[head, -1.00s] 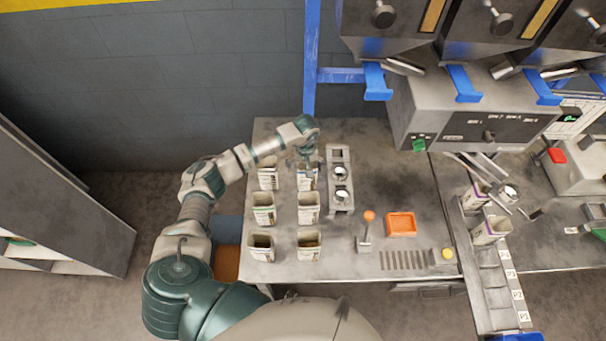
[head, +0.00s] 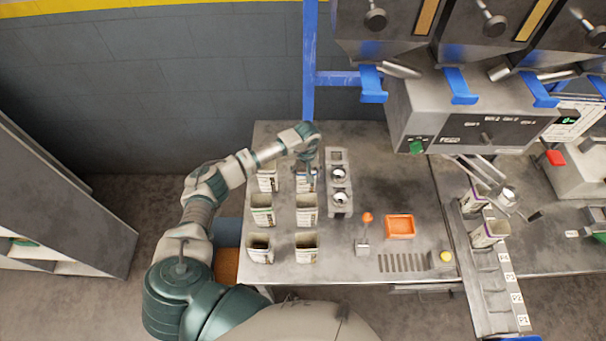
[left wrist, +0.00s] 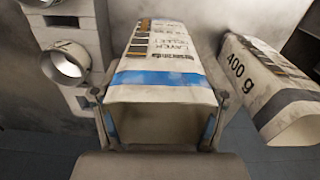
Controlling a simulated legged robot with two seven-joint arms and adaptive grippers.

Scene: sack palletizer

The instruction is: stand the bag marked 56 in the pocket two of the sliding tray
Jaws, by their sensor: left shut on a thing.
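My left gripper (head: 309,172) reaches down over the bag at the back of the right column on the bench. It is shut on this printed white bag (head: 302,185), which appears upright. In the left wrist view the held bag (left wrist: 160,65) has a blue band and "LAYER PELLET" print between the fingers; no 56 is legible. The sliding tray (head: 478,285) is at the right, with pocket labels along its edge. Pocket two (head: 496,299), beside label P2, looks empty. Two bags stand in the tray's far pockets. My right gripper is not in view.
Several open bags stand in two columns, one nearby (head: 307,209). A metal rack with round funnels (head: 340,199) is just right of the held bag. Hoppers overhang behind.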

